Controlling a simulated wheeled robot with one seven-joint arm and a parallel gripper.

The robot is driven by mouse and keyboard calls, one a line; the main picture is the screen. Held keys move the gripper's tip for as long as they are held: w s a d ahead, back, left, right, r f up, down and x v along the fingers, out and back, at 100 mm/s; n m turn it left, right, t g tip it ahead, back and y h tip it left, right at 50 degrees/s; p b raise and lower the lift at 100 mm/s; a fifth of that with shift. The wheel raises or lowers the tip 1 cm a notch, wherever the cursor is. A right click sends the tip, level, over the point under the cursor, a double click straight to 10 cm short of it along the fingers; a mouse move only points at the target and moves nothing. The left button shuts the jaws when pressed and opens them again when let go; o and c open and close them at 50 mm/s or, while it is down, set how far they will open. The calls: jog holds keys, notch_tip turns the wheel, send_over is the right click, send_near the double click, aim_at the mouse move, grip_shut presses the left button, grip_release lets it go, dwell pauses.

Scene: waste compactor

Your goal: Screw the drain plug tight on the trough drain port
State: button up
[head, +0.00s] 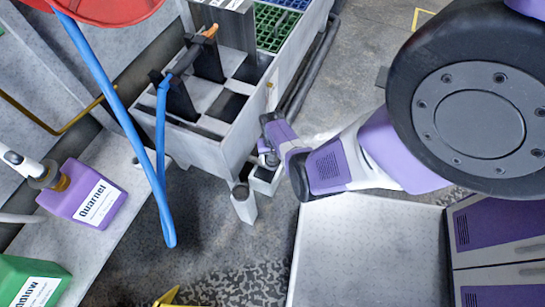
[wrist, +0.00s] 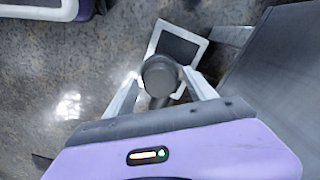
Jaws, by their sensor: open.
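In the wrist view, a dark round cap, which looks like the drain plug (wrist: 159,73), sits between the two pale fingers of my gripper (wrist: 162,75). The fingers are open, one on each side of it; I cannot tell whether they touch it. A dark stub below the cap may be the drain port (wrist: 158,101); the join between them is hidden. In the head view, my gripper (head: 267,158) is beside the lower corner of the pale grey trough (head: 208,143). The plug cannot be made out clearly there.
A white-framed square container (wrist: 203,47) lies under the plug. A blue hose (head: 128,120) hangs across the left. A purple bottle (head: 75,192) and green bottle (head: 30,280) stand at left. Dark pipes (head: 312,72) run along the trough's right side.

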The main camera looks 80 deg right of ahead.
jog(key=n, duration=0.5)
jog(key=n+b, duration=0.1)
jog(key=n, duration=1.4)
jog(key=shift+n+b, duration=0.3)
jog(key=shift+c, duration=0.2)
grip_shut()
jog(key=m, duration=0.5)
dwell(0.4)
